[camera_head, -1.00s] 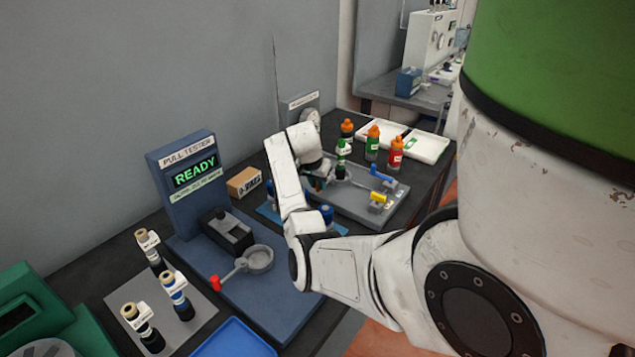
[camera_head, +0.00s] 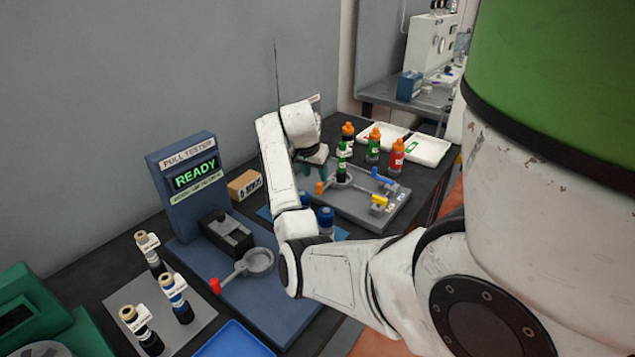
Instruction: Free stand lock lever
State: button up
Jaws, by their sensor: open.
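The grey stand (camera_head: 355,205) lies on the dark bench, right of my arm. A dark bottle with a green top (camera_head: 342,170) stands upright in its ring. A blue lever (camera_head: 382,176) and a yellow lever (camera_head: 379,199) sit on its right part. An orange knob (camera_head: 320,187) shows at its left end. I cannot tell which of these is the lock lever. My gripper (camera_head: 312,165), with teal fingers, is open above the stand's left end, left of the bottle and near the orange knob. My wrist partly hides it. I see no contact with any lever.
Several orange-capped bottles (camera_head: 373,145) stand behind the stand, near white trays (camera_head: 430,149). Blue-capped bottles (camera_head: 325,217) stand close to my forearm. A pull tester (camera_head: 185,185) reading READY, a small box (camera_head: 245,185) and several dark bottles (camera_head: 175,300) are at left.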

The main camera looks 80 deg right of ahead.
jog(key=shift+v, duration=1.8)
